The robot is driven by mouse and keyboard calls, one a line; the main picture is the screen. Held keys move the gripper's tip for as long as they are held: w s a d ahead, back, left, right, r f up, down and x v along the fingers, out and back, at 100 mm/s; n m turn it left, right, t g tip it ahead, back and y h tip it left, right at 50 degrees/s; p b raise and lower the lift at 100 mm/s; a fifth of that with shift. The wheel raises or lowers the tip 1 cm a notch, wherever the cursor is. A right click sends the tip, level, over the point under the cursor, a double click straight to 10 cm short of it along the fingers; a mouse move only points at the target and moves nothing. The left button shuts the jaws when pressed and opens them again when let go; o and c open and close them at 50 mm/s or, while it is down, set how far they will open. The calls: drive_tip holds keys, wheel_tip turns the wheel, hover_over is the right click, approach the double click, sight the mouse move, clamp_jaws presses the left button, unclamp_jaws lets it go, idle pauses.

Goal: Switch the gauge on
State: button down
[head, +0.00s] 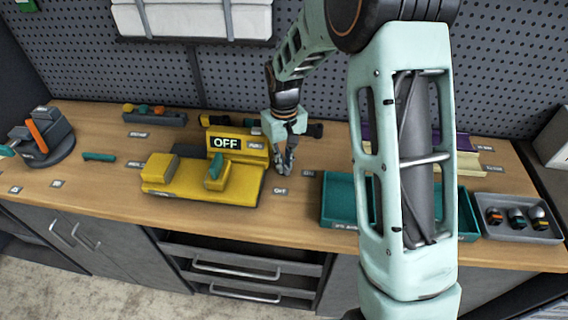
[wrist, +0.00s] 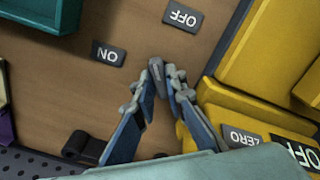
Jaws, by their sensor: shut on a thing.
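The yellow gauge (head: 160,190) sits on the workbench, with a raised block and a teal piece (head: 214,172) on it. Its black display (head: 226,142) reads OFF. It also shows in the wrist view (wrist: 262,45). My gripper (head: 284,170) is low over the bench, just right of the gauge. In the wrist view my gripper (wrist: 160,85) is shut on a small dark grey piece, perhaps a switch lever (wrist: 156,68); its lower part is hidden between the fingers. An ON label (wrist: 108,53) and an OFF label (wrist: 181,15) lie on the bench beyond the fingertips.
A teal tray (head: 338,200) stands right of my gripper, partly hidden by my arm. A grey tray (head: 520,232) with several small parts is farther right. A dark object (wrist: 85,148) lies near the fingers. The pegboard (head: 230,75) closes off the back.

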sight(284, 164)
drive_tip(key=n, duration=0.5)
drive_tip(key=shift+n, duration=0.3)
drive_tip(key=n, duration=0.5)
drive_tip(key=shift+p, duration=0.35)
drive_tip(key=c, duration=2.2)
unclamp_jaws()
drive_tip(key=shift+c, duration=0.2)
drive_tip(key=shift+r, duration=0.1)
wheel_tip(284, 164, up, 12)
